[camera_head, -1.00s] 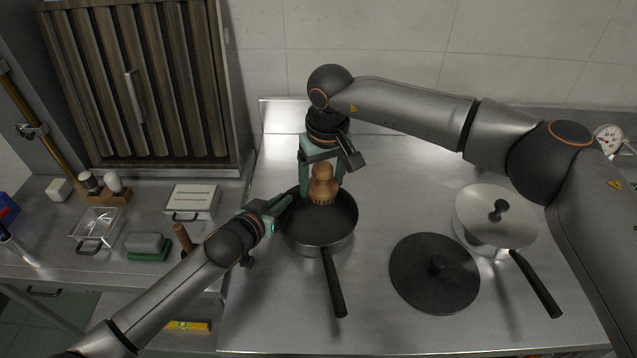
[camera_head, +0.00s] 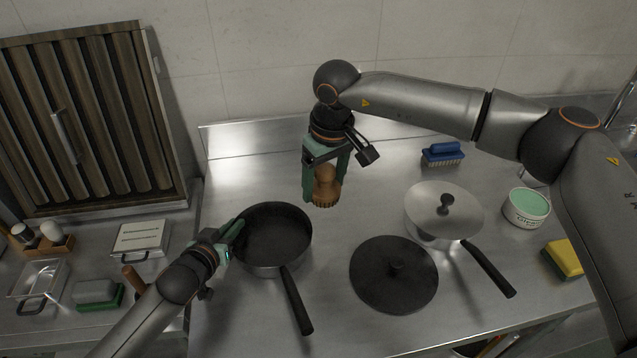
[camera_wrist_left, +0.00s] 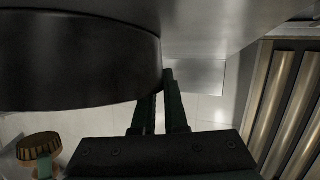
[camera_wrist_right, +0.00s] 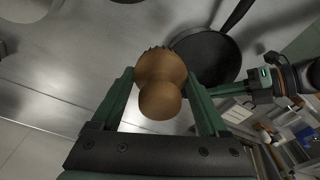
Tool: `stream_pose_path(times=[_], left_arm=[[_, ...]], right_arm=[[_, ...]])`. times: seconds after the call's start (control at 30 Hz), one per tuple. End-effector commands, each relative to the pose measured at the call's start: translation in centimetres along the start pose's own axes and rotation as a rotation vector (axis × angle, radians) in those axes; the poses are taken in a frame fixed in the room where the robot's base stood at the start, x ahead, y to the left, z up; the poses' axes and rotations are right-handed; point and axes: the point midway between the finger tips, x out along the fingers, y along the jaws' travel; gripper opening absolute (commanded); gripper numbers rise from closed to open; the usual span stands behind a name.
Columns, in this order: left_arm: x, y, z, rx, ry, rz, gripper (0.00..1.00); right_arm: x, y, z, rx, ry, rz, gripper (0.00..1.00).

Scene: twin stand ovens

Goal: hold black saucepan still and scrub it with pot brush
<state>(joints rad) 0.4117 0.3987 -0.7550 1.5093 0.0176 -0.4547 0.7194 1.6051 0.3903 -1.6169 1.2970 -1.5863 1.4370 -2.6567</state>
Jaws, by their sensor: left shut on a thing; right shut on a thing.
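The black saucepan (camera_head: 272,240) stands on the steel worktop, its long handle toward the front. My left gripper (camera_head: 236,236) is shut on the saucepan's left rim; in the left wrist view the dark pan wall (camera_wrist_left: 75,60) fills the upper left. My right gripper (camera_head: 324,185) is shut on the wooden pot brush (camera_head: 326,183) and holds it bristles down, beyond the pan's right rim and apart from it. In the right wrist view the brush (camera_wrist_right: 158,80) sits between the fingers, with the saucepan (camera_wrist_right: 207,60) behind it.
A black lid (camera_head: 395,285) lies right of the saucepan. A lidded steel pan (camera_head: 440,225) stands farther right. A blue brush (camera_head: 443,154), a green-topped tub (camera_head: 526,208) and a yellow sponge (camera_head: 563,260) lie at the right. Worktop behind the saucepan is clear.

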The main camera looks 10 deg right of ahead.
Motion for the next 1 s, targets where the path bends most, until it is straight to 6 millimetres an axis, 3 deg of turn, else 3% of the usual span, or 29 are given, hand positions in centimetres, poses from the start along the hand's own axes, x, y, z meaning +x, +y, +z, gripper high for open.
stream_pose_path(times=[0.2, 0.23, 0.53, 0.83, 1.0], left_arm=[[0.0, -0.2, 0.5, 0.001, -0.011, -0.006, 0.0], [0.0, -0.2, 0.5, 0.001, -0.011, -0.006, 0.11], [0.0, -0.1, 0.3, 0.0, -0.006, -0.003, 0.45], [-0.1, -0.1, 0.1, 0.0, -0.002, -0.001, 0.45], [-1.4, -0.1, 0.2, 0.0, -0.003, -0.001, 0.45]], right_arm=[[0.0, 0.0, 0.0, 0.0, 0.0, 0.0, 0.33], [0.0, 0.0, 0.0, 0.0, 0.0, 0.0, 0.33], [0.0, 0.0, 0.0, 0.0, 0.0, 0.0, 0.33], [0.0, 0.0, 0.0, 0.0, 0.0, 0.0, 0.33], [0.0, 0.0, 0.0, 0.0, 0.0, 0.0, 0.33]])
